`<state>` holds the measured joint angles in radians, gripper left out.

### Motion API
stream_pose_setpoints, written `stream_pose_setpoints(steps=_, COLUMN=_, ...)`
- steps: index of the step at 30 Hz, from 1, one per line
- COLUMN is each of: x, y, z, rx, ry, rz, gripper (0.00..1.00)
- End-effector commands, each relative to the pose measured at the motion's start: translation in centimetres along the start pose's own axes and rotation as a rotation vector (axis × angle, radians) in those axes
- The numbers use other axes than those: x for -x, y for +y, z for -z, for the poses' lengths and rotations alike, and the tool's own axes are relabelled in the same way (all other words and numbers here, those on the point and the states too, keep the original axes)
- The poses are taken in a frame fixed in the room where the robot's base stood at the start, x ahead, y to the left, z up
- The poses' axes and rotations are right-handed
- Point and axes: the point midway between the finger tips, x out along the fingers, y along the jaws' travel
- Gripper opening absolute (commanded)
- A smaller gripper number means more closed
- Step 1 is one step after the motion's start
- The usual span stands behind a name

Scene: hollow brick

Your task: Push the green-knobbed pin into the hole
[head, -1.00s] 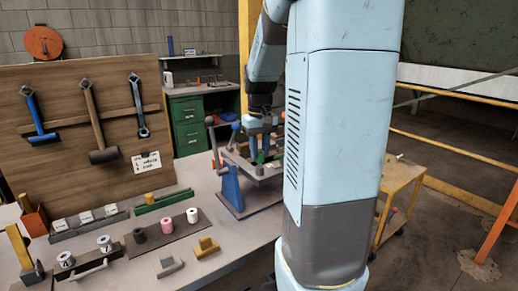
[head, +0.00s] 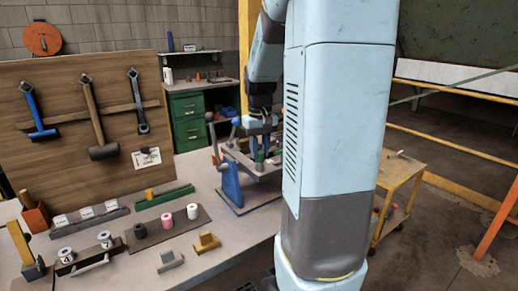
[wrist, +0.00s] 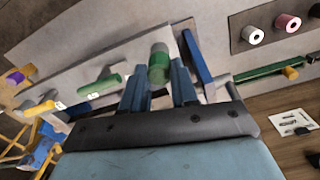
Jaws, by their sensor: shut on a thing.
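My gripper (wrist: 160,85) is shut on a green knob, taken as the green-knobbed pin (wrist: 159,66), between its two blue fingers. The knob's end is greyish, and the pin's shank is hidden. In the head view, my gripper (head: 262,145) points down over a pale metal fixture (head: 238,160) on the bench, with the green knob (head: 260,157) at its fingertips. The fixture's plate (wrist: 115,62) runs behind the fingers in the wrist view. I cannot make out the hole, nor whether the pin's tip is in it.
A second green cylinder (wrist: 99,87) and a yellow one (wrist: 41,108) stick out left of the fingers. A blue bracket (head: 230,185) and a ball-topped lever (head: 212,135) stand beside the fixture. Spools (head: 166,220) and blocks (head: 206,242) occupy the near bench. A yellow cart (head: 398,175) stands right.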

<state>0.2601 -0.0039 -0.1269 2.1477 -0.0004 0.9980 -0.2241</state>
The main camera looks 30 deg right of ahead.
Motion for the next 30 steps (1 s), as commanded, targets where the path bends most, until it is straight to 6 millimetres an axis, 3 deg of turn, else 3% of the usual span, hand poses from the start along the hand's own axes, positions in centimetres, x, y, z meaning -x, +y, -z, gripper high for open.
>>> stream_pose_setpoints(steps=2, x=-0.1, y=0.0, z=0.0, rx=0.0, ry=-0.001, rz=0.0, gripper=0.0)
stream_pose_setpoints(steps=3, x=-0.1, y=0.0, z=0.0, rx=0.0, ry=0.0, rz=0.0, gripper=0.31)
stream_pose_setpoints(steps=12, x=-0.1, y=0.0, z=0.0, rx=0.0, ry=0.0, rz=0.0, gripper=0.58)
stream_pose_setpoints(steps=22, x=0.4, y=0.0, z=0.0, rx=0.0, ry=0.002, rz=0.0, gripper=0.58)
stream_pose_setpoints(steps=30, x=4.7, y=0.0, z=0.1, rx=0.0, ry=0.005, rz=-0.001, gripper=0.58)
